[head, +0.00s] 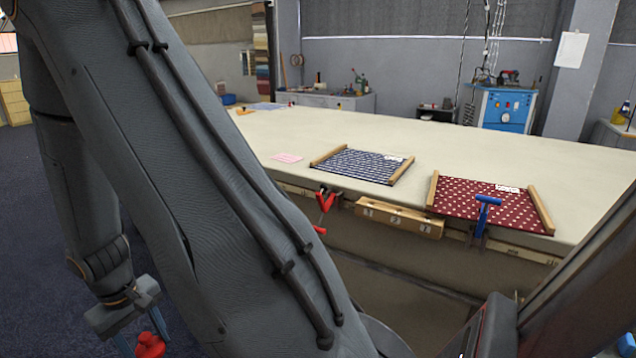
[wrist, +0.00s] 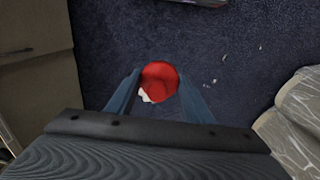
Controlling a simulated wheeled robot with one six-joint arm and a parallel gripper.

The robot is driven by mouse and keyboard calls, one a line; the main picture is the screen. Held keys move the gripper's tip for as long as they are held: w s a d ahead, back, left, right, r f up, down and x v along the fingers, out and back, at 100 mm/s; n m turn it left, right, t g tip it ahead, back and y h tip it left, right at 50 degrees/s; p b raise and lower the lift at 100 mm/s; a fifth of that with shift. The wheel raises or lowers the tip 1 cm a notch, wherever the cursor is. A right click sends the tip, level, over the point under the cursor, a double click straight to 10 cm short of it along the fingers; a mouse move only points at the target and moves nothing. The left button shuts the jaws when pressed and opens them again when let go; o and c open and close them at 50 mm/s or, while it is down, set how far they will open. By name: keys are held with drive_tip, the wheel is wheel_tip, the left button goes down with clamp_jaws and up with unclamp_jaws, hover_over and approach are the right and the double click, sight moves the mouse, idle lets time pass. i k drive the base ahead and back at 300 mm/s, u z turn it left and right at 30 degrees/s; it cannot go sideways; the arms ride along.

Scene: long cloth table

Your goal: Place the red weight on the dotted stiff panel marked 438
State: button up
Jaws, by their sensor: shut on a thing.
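My gripper (head: 143,335) hangs at the lower left of the head view, away from the table and over the dark floor. It is shut on the red weight (head: 150,346), which is cut by the bottom edge there. In the wrist view the red weight (wrist: 160,80) sits between the two blue fingers, with a small white patch on its lower left. A dotted panel (head: 492,204), dark red with white dots and wooden side bars, lies at the table's front edge. It has a white label at its far edge, too small to read.
The long cloth table (head: 420,140) carries a dark blue patterned panel (head: 358,164) and a pink striped cloth (head: 287,158). A blue clamp (head: 484,212) stands at the dotted panel's front edge. A red clamp (head: 325,200) is on the table edge.

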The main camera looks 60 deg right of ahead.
sight(458, 186)
drive_tip(key=z, duration=1.55)
